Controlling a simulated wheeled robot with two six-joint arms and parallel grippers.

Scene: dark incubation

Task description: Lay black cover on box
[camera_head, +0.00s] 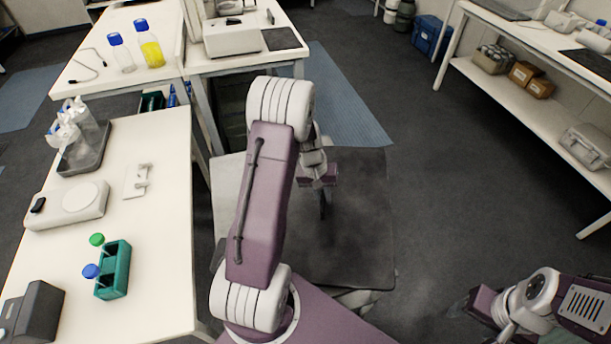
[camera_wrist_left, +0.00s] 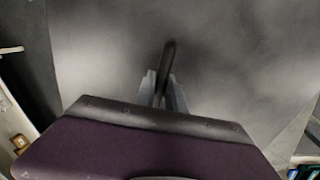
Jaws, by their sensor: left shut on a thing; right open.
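The black cover (camera_head: 360,225) is a flat dark sheet in the middle of the head view, and it fills much of the left wrist view (camera_wrist_left: 235,75). My left gripper (camera_head: 323,203) is above it, partly hidden behind my own arm. In the left wrist view its fingers (camera_wrist_left: 163,92) are shut on the cover's upright black handle (camera_wrist_left: 168,60). A pale surface (camera_head: 226,180) shows past the cover's left edge. I cannot tell whether it belongs to the box, which I cannot clearly make out. My right gripper (camera_head: 458,308) is open and empty at the lower right, apart from the cover.
A white bench (camera_head: 150,240) on the left holds a green rack (camera_head: 113,270), a white scale (camera_head: 68,205) and a dark tray (camera_head: 86,150). Bottles (camera_head: 150,50) stand on the bench behind. A shelf unit (camera_head: 540,105) is at the right. Floor between is clear.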

